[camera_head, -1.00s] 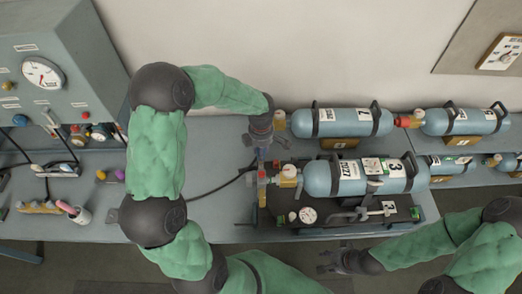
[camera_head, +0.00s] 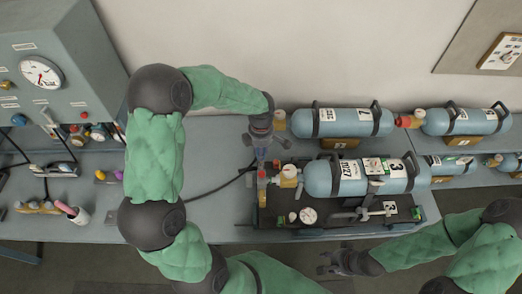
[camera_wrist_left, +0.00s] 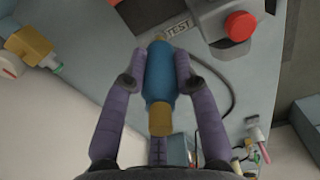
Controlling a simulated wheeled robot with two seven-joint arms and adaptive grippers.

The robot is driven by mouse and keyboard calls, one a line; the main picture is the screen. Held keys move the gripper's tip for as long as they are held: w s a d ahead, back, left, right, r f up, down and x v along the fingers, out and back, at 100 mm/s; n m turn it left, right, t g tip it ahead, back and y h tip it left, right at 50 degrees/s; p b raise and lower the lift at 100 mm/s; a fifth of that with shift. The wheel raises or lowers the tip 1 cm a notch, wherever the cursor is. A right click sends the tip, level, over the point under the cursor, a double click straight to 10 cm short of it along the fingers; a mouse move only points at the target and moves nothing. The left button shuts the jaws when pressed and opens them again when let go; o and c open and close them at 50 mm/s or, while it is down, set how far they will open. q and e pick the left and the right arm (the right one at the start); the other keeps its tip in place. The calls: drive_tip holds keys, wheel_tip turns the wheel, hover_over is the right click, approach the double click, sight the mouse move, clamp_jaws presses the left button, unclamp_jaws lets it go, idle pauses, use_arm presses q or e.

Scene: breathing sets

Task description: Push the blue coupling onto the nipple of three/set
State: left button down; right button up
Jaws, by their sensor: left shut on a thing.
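My left gripper (camera_head: 262,154) is shut on the blue coupling (camera_wrist_left: 159,72), seen in the left wrist view between two purple fingers. The coupling has a brass near end (camera_wrist_left: 160,121), and brass shows at its far end (camera_wrist_left: 156,42). I cannot tell whether that far brass is the nipple. In the head view the gripper is just above the left end of set three, whose blue-grey cylinder (camera_head: 345,177) bears a 3 label. Its red knob (camera_head: 262,173) and brass valve (camera_head: 289,172) are close by. My right gripper (camera_head: 335,263) appears open and empty at the front edge.
Set three's dark backplate (camera_head: 340,218) carries a white gauge (camera_head: 308,215). Other cylinders (camera_head: 345,122) lie behind and to the right. A dark hose (camera_head: 215,188) runs left across the bench. A gauge panel (camera_head: 60,60) stands at the left.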

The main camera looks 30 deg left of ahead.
use_arm(q)
drive_tip(key=shift+b, duration=0.65)
idle(0.8)
drive_tip(key=shift+f+b, duration=1.55)
drive_tip(key=shift+b, duration=0.1)
drive_tip(key=shift+r, duration=0.2)
drive_tip(key=shift+r+p, duration=0.6)
drive_tip(key=shift+r, duration=0.35)
drive_tip(key=shift+b, duration=0.75)
idle(1.7)
drive_tip(key=shift+f+b, duration=0.95)
drive_tip(key=shift+f, duration=0.15)
